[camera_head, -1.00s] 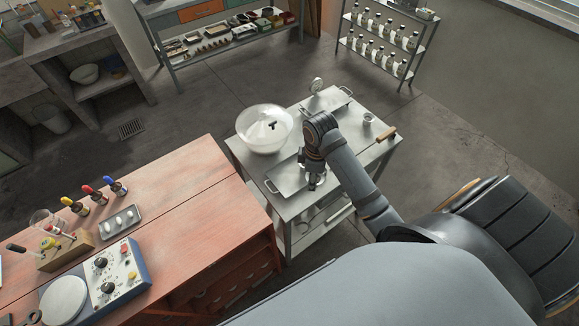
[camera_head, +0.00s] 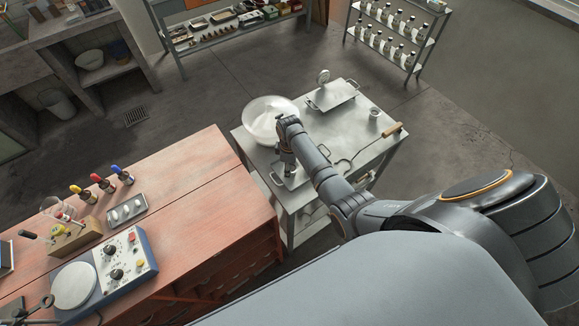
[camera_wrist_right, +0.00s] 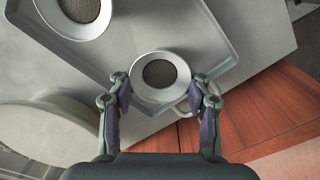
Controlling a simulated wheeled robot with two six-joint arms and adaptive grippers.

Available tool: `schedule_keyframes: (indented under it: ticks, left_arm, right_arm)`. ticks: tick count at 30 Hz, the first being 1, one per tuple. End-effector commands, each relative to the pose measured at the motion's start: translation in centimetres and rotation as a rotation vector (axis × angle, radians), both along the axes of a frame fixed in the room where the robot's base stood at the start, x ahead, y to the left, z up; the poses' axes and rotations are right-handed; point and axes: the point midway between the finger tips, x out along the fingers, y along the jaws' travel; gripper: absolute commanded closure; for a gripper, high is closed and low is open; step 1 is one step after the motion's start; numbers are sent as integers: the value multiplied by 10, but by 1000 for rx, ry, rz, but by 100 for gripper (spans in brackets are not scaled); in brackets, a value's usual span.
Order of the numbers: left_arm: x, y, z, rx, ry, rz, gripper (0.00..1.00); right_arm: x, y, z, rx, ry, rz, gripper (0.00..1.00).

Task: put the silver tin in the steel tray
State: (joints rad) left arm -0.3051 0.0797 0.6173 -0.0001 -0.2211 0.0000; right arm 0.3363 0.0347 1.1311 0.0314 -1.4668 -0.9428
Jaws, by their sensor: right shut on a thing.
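My right gripper (camera_head: 288,172) is low over the left end of the near steel tray (camera_head: 301,181) on the metal cart. In the right wrist view, the gripper (camera_wrist_right: 160,100) is shut on the silver tin (camera_wrist_right: 137,72), a round tin with a wide pale rim and a dark inside. The tin is over the tray (camera_wrist_right: 205,28), close to its corner and handle. I cannot tell whether it touches the tray floor. A similar round thing with a dark inside (camera_wrist_right: 80,8) shows at the upper left of the wrist view. My left gripper is out of view.
A large pale bowl (camera_head: 262,122) stands beside the tray. A second tray (camera_head: 330,97), with an upright round thing by it, lies at the back. A small cup (camera_head: 374,115) and a wood-handled tool (camera_head: 393,129) are to the right. A red workbench (camera_head: 190,190) stands left.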

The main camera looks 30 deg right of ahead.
Motion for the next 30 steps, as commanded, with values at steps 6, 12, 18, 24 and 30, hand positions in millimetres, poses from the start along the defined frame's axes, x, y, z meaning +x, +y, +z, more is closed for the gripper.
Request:
schedule_keyframes:
  ticks: [6,12,18,24,30]
  left_arm:
    - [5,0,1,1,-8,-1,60]
    - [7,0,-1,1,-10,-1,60]
    - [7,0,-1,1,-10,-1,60]
    - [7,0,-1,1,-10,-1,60]
    - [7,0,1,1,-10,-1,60]
  right_arm:
    - [0,0,-1,0,-1,0,84]
    - [0,0,-4,0,-1,0,48]
    - [0,0,-4,0,-1,0,28]
    - [0,0,-4,1,-1,0,28]
    - [1,0,14,0,-5,0,28]
